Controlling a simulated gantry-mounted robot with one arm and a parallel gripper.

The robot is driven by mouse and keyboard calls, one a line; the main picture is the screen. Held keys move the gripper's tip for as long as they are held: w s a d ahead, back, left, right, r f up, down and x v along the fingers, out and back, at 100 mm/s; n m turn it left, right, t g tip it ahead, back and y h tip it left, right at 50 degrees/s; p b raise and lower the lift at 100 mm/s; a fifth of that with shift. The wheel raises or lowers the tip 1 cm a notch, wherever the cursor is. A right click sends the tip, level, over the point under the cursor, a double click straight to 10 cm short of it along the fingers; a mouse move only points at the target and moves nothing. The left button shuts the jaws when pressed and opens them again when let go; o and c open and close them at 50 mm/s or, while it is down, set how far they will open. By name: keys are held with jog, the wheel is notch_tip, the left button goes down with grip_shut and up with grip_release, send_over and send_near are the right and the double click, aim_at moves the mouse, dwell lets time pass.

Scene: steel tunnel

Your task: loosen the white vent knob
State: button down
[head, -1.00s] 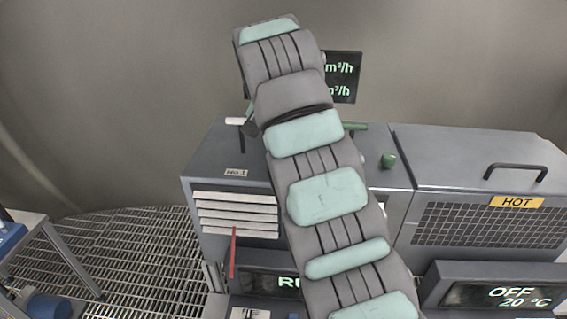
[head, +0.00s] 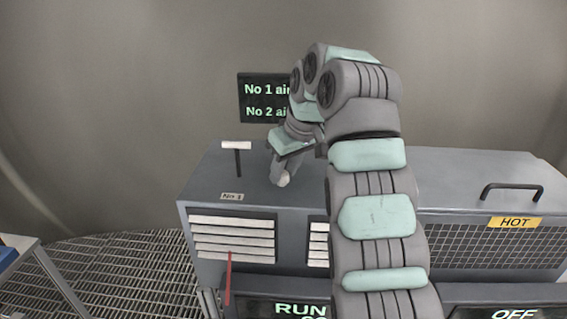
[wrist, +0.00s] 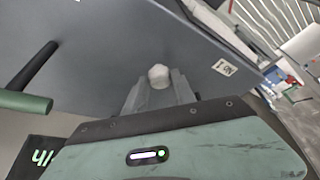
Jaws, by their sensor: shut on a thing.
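The white vent knob (wrist: 158,76) shows in the wrist view between my fingertips, on the grey top of the cabinet. In the head view, a small pale part of the knob (head: 283,181) shows at the tips of my gripper (head: 278,172). My gripper (wrist: 158,88) points down at the cabinet top and is shut on the knob. The fingers hide the knob's lower part and its base.
A white T-handle (head: 236,146) stands left of my gripper, behind the No 1 label (head: 232,196). A green T-handle (wrist: 25,102) shows at the wrist view's left. A dark display (head: 262,98) stands behind. A black handle (head: 513,188) and HOT label (head: 515,222) are at right.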

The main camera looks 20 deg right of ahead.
jog(key=n+p, duration=0.1)
jog(key=p, duration=0.2)
jog(key=n+y+p, duration=0.1)
jog(key=n+p, duration=0.1)
jog(key=shift+d+r+n+g+p, duration=0.15)
jog(key=shift+r+n+g+p, duration=0.15)
jog(key=shift+r+g+p, duration=0.1)
jog(key=n+y+p, duration=0.1)
jog(key=n+p, duration=0.1)
jog(key=p, duration=0.2)
jog(key=shift+w+f, duration=0.1)
jog(key=shift+f, duration=0.1)
jog(key=shift+g+p, duration=0.3)
jog(key=shift+p, duration=0.15)
jog(key=shift+d+f+n+p, duration=0.1)
jog(key=shift+f+n+p, duration=0.15)
jog(key=shift+n+p, duration=0.25)
jog(key=c, duration=1)
grip_release()
jog(key=shift+c, duration=0.2)
jog(key=shift+r, duration=0.1)
